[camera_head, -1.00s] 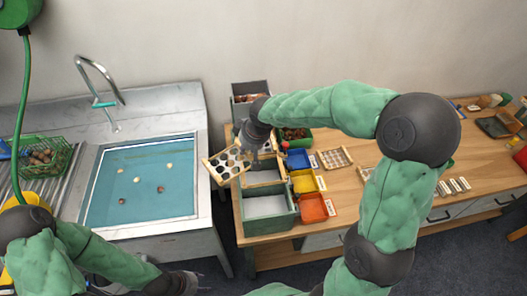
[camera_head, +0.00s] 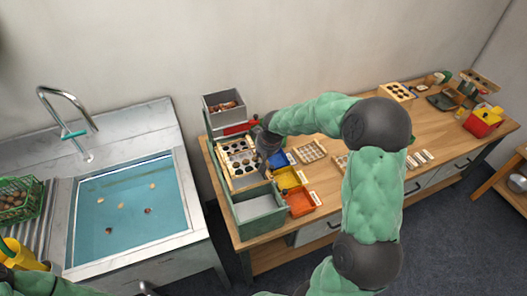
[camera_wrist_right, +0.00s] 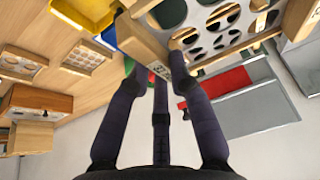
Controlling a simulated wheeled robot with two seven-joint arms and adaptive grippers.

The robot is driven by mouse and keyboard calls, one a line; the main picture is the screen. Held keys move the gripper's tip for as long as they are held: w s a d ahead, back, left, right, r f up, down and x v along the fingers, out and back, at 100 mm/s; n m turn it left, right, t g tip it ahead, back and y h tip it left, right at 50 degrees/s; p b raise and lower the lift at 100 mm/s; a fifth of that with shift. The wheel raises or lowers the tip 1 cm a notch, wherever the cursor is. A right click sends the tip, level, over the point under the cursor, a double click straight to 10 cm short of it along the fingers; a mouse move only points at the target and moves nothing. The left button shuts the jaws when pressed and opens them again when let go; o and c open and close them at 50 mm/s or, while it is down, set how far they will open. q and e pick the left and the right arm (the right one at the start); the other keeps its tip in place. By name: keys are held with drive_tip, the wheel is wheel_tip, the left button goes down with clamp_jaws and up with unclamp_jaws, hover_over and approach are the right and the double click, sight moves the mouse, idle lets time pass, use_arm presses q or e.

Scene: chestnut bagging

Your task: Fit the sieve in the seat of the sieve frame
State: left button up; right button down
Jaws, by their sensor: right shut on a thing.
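The sieve (camera_head: 239,159), a pale wooden-rimmed plate with round dark holes, is over the sieve frame on the table's left end. Its holes and rim also show in the wrist view (camera_wrist_right: 222,22). My right gripper (camera_head: 264,143) is at its right edge, shut on the wooden rim; the fingers (camera_wrist_right: 155,72) show in the wrist view. I cannot tell whether the sieve touches the seat.
A green-walled bin (camera_head: 258,221) stands in front of the sieve, and a grey bin (camera_head: 222,100) with chestnuts behind it. A red part (camera_head: 240,128) lies between. Blue, yellow and orange trays (camera_head: 300,202) stand close on the right. The water-filled sink (camera_head: 130,207) is left.

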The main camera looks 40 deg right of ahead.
wheel_tip(320, 180, down, 3)
drive_tip(key=shift+f+b, duration=0.15)
drive_tip(key=shift+b, duration=0.85)
drive_tip(key=shift+f+b, duration=0.85)
drive_tip(key=shift+b, duration=0.05)
drive_tip(key=shift+f+b, duration=0.6)
drive_tip(key=shift+b, duration=0.2)
drive_tip(key=c, duration=0.8)
unclamp_jaws()
drive_tip(key=shift+r, duration=0.15)
drive_tip(key=shift+r+p, duration=1.95)
drive_tip(key=shift+r, duration=0.95)
